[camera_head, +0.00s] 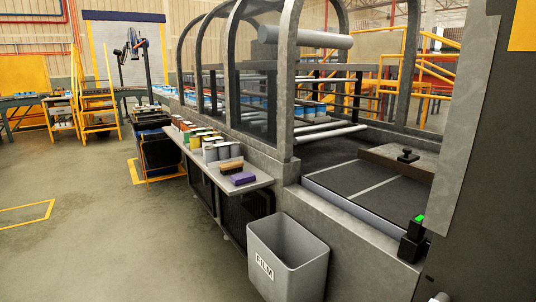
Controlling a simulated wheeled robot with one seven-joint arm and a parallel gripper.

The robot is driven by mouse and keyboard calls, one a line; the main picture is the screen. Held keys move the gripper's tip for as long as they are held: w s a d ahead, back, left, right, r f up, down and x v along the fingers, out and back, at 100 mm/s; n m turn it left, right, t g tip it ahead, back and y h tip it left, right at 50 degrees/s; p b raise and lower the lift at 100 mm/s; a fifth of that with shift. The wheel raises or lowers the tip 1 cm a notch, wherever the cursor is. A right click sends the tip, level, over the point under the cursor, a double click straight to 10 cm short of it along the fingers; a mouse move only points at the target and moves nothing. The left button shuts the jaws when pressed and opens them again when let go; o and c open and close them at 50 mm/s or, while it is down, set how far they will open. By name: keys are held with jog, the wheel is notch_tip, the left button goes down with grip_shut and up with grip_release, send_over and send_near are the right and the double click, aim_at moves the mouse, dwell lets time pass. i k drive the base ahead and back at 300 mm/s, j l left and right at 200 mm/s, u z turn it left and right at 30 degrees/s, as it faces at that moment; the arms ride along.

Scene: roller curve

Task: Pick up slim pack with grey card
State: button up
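A grey side shelf (262,184) along the machine carries a row of small goods. At its near end lie a flat purple pack (242,179) and a brown pack with a dark lower part (230,168). Behind them stand several grey cylinders (224,151), with more small items in green, yellow, white and orange beyond. I cannot tell which of these, if any, is the slim pack with grey card; the items are small and overlap. My gripper is not in view.
A grey bin marked FILM (287,262) stands on the floor below the shelf's near end. The machine with grey arches (288,100) and a dark belt fills the right. A black bin (160,152) stands farther back. The floor at left (90,215) is clear.

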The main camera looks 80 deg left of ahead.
aim_at(216, 154)
jog(key=u, duration=2.8)
jog(key=i+j, duration=0.25)
jog(key=i, duration=0.45)
jog(key=i+j+u, duration=0.1)
jog(key=i+j, duration=0.15)
jog(key=i, duration=0.45)
jog(key=i+j, duration=0.15)
jog(key=i, duration=0.55)
jog(key=i+j, duration=0.2)
jog(key=i, duration=0.5)
jog(key=i+j+u, duration=0.1)
jog(key=i, duration=0.6)
jog(key=j, duration=0.1)
